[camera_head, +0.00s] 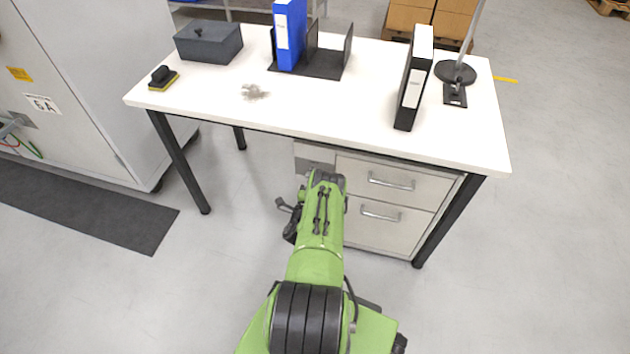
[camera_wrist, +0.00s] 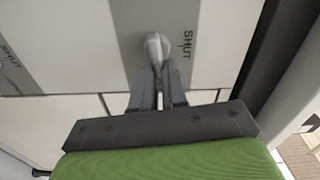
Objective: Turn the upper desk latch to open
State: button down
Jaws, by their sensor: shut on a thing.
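In the wrist view a grey metal latch handle (camera_wrist: 156,45) stands on a grey strip marked SHUT on a pale drawer front. My gripper (camera_wrist: 158,75) is shut on the lower part of the latch, one finger on each side. The rounded end of the latch shows beyond the fingertips. A second SHUT marking (camera_wrist: 9,56) is at the left edge. In the head view the drawer unit (camera_head: 400,185) stands under the desk (camera_head: 300,115). My arm reaches to its left side and hides the latch and fingertips.
The drawers have bar handles (camera_head: 391,181). A black binder (camera_head: 414,80), a blue binder (camera_head: 290,35), a dark box (camera_head: 209,42) and a brush (camera_head: 163,78) are on the desk. Desk legs (camera_head: 180,165) stand either side. A grey cabinet (camera_head: 85,80) is at left. The floor at right is clear.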

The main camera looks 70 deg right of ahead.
jog(key=shift+f+m, duration=0.15)
jog(key=shift+m, duration=0.55)
jog(key=shift+s, duration=0.1)
jog(key=c, duration=1.2)
grip_release()
jog(key=shift+o, duration=0.2)
